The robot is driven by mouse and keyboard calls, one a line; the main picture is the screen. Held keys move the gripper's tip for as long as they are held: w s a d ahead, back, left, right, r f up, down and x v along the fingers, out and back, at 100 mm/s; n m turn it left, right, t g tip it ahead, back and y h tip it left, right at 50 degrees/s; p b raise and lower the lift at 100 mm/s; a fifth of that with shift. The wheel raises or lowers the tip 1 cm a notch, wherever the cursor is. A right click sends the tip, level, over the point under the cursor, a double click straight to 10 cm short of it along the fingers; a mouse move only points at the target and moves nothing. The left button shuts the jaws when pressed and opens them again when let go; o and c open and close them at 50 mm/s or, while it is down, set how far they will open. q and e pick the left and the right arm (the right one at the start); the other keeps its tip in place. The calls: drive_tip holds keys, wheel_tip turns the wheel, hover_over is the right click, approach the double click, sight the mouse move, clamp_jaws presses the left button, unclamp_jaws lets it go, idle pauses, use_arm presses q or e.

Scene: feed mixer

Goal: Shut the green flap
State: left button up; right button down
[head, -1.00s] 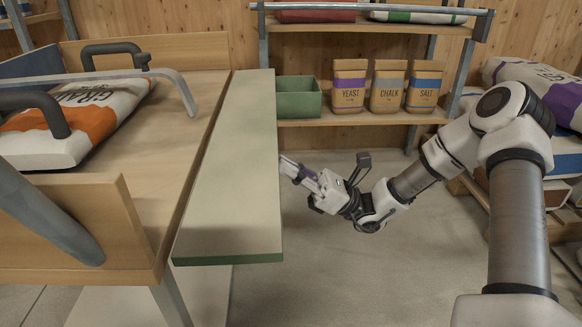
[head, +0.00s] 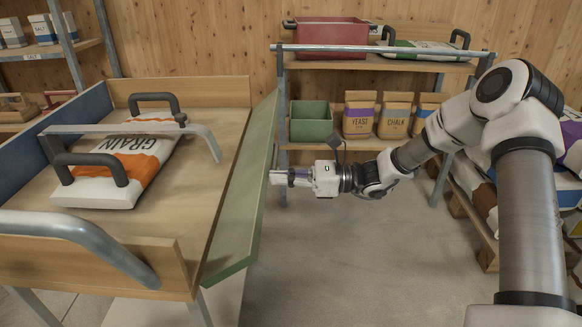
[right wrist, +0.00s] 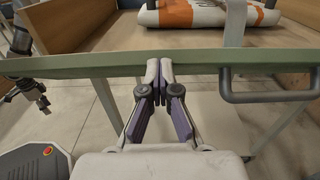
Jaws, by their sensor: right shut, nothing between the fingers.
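The green flap (head: 243,195) hangs along the right side of the wooden bench. My right gripper (head: 272,178) is shut and empty. It is at the flap's outer side, its fingertips (right wrist: 160,66) overlapping the edge; contact looks likely. A dark jointed part at the wrist view's left edge may be my left arm; its jaws are unclear.
A grain bag (head: 120,165) lies on the bench (head: 190,180), under a grey metal bar (head: 140,129). A shelf behind holds a green bin (head: 311,122), a red crate (head: 331,38) and paper bags (head: 358,115).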

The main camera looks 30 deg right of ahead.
sight(261, 173)
drive_tip(key=a+r+g+h+p, duration=0.1)
drive_tip(key=p, duration=0.2)
drive_tip(key=w+a+r+h+p, duration=0.1)
drive_tip(key=r+p, duration=0.1)
drive_tip(key=p, duration=0.1)
drive_tip(key=w+a+r+g+h+p, duration=0.1)
drive_tip(key=r+p, duration=0.1)
drive_tip(key=shift+a+r+g+h+p, duration=0.25)
drive_tip(key=shift+a+g+h+p, duration=0.05)
drive_tip(key=shift+h+p, duration=0.1)
drive_tip(key=a+h+p, duration=0.1)
drive_tip(key=p, duration=0.1)
drive_tip(key=w+a+r+g+h+p, duration=0.1)
drive_tip(key=p, duration=0.1)
drive_tip(key=w+a+g+h+p, duration=0.1)
drive_tip(key=p, duration=0.2)
drive_tip(key=shift+w+a+r, duration=0.2)
drive_tip(key=shift+a+r, duration=0.05)
drive_tip(key=shift+a, duration=0.05)
drive_tip(key=shift+w+a+f+g+h+p, duration=0.15)
drive_tip(key=shift+w+a+g+h+p, duration=0.3)
drive_tip(key=shift+p, duration=0.55)
drive_tip(key=shift+a+t, duration=0.1)
drive_tip(key=shift+t, duration=0.15)
drive_tip(key=shift+s, duration=0.1)
